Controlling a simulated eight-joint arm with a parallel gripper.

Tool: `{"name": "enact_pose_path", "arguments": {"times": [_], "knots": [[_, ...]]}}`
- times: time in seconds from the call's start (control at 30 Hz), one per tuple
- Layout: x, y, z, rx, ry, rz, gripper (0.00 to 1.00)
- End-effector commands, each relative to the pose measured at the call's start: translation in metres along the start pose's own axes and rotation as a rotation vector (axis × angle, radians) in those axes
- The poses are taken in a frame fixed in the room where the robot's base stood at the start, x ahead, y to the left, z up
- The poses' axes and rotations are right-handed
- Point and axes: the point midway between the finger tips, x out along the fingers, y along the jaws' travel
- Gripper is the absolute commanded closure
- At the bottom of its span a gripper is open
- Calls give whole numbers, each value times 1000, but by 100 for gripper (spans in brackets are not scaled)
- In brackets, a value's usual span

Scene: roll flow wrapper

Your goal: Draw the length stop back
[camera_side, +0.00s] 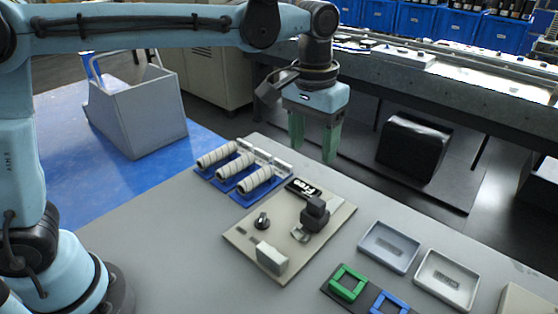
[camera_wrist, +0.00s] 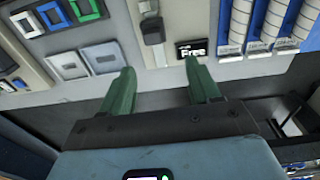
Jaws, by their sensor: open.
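A beige plate (camera_side: 239,233) lies flat on the grey table. On it are a dark upright block (camera_side: 315,213), a black knob (camera_side: 262,221), a pale grey block (camera_side: 272,258) near its front edge, and a black label reading "Free" (camera_side: 302,188). I cannot tell for sure which part is the length stop. My gripper (camera_side: 313,148) is open and empty, its green fingers pointing down, in the air above the plate's far side. In the wrist view my gripper (camera_wrist: 160,68) shows the dark block (camera_wrist: 153,32) and the label (camera_wrist: 191,48) beyond its fingertips; the pale block is not seen there.
Several pale rolls on blue holders (camera_side: 196,172) stand left of the plate. A blue-grey tray (camera_side: 367,245) and a white tray (camera_side: 424,289) lie to its right, with a green frame (camera_side: 335,290) and a blue frame (camera_side: 377,304) in front. A conveyor (camera_side: 480,108) runs behind.

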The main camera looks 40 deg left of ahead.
Motion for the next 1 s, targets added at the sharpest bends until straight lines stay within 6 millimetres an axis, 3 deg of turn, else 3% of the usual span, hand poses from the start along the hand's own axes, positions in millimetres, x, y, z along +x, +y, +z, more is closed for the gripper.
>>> {"name": "enact_pose_path", "arguments": {"times": [0.13,0.37,1.0], "knots": [[5,14,-6,1,-37,-13,38],[17,16,-6,-1,-47,-17,38],[114,14,-2,0,-44,-16,38]]}}
